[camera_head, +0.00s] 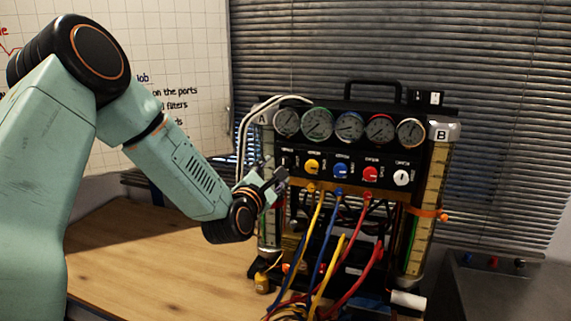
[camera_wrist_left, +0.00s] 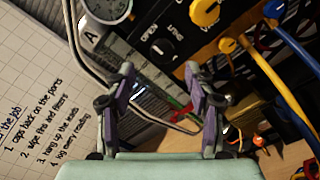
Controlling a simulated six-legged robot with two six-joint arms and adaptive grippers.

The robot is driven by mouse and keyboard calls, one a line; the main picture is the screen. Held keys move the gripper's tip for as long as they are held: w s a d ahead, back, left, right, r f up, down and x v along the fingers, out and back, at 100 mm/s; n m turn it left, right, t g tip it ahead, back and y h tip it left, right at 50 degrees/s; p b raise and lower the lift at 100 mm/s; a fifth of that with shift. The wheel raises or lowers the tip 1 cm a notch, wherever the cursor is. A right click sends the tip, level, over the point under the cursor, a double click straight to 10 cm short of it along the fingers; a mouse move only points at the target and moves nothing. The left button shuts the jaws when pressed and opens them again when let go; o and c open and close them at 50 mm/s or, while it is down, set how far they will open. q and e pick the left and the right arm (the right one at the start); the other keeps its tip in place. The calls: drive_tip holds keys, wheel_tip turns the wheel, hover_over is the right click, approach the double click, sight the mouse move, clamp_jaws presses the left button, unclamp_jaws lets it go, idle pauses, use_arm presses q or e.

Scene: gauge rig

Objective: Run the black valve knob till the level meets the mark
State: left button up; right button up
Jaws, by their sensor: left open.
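The gauge rig (camera_head: 350,140) stands on the table with a row of dials. The black valve knob (camera_wrist_left: 161,48) is on its panel, left of the yellow knob (camera_wrist_left: 205,12); in the head view my gripper is close below it. My left gripper (camera_wrist_left: 160,80) is open, its fingertips just short of the black knob, with no contact visible; it also shows in the head view (camera_head: 273,176). Sight tube A (camera_wrist_left: 117,52) is on the rig's left, partly hidden by my gripper. Sight tube B (camera_head: 420,180) on the right carries an orange band (camera_head: 428,213). The liquid levels are too small to read surely.
Yellow, blue and red hoses (camera_head: 320,250) hang in front of the rig. Pale tubes (camera_head: 243,130) loop beside its left side. A small brass-coloured object (camera_head: 262,283) stands at its lower left. The wooden table (camera_head: 150,260) is clear at left. Blinds and a whiteboard (camera_head: 175,60) are behind.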

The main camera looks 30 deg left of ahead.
sight(283, 165)
use_arm(q)
drive_tip(key=x, duration=0.3)
drive_tip(key=p+x, duration=0.1)
drive_tip(key=x, duration=0.1)
drive_tip(key=shift+w+d, duration=0.25)
drive_tip(key=shift+w+a, duration=0.3)
drive_tip(key=shift+w, duration=0.25)
drive_tip(key=shift+d, duration=0.1)
drive_tip(key=shift+w, duration=0.15)
drive_tip(key=shift+c, duration=1.2)
drive_tip(key=c, duration=0.5)
clamp_jaws()
